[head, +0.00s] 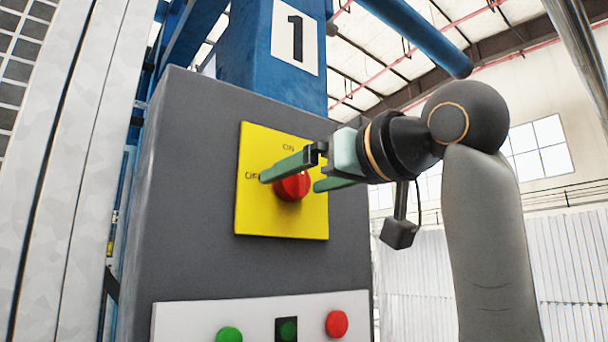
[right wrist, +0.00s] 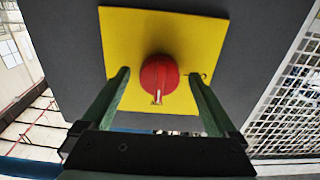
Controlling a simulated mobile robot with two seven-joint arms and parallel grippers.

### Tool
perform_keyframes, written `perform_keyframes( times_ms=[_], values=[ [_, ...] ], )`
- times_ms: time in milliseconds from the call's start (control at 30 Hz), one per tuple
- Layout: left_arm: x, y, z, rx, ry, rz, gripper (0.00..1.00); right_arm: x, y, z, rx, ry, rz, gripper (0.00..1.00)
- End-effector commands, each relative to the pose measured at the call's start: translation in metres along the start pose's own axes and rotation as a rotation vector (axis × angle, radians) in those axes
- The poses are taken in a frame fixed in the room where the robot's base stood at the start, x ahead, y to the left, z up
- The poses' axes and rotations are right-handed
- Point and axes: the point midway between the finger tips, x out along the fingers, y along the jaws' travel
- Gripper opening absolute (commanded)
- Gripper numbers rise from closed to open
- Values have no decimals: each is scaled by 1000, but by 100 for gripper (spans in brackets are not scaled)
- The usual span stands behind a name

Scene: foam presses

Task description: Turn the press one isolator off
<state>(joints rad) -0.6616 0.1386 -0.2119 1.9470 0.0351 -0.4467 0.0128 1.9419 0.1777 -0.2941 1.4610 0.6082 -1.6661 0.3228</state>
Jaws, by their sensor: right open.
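The press one isolator is a red rotary knob (head: 292,187) on a yellow plate (head: 312,222) with ON printed above it and OFF at its left. The right wrist view, which is turned over, shows the knob (right wrist: 160,76) with its pale mark at the lower edge, on the ON side. My right gripper (head: 291,184) is open, with one green finger on each side of the knob. In the right wrist view the open fingers (right wrist: 160,75) also straddle it; I cannot tell whether they touch it. My left gripper is out of view.
The plate is on a dark grey cabinet (head: 190,190) below a blue column with a number 1 sign (head: 295,38). A pale panel below has green buttons (head: 229,335) and a red button (head: 337,323). A pale metal panel (head: 40,200) stands at the left.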

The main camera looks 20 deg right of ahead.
Motion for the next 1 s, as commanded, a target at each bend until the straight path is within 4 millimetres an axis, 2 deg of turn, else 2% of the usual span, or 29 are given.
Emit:
perform_keyframes(
  times_ms=[200, 900, 967, 1000],
  values=[
    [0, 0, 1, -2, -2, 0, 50, 0, 0, 0, 0, 0, 0, 94],
    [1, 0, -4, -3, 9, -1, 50, 0, 0, 0, 0, 1, 0, 15],
    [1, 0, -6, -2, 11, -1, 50, 0, 0, 0, 0, 1, 0, 9],
    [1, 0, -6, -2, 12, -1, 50, 0, 0, 0, 0, 1, 0, 9]
  ],
)
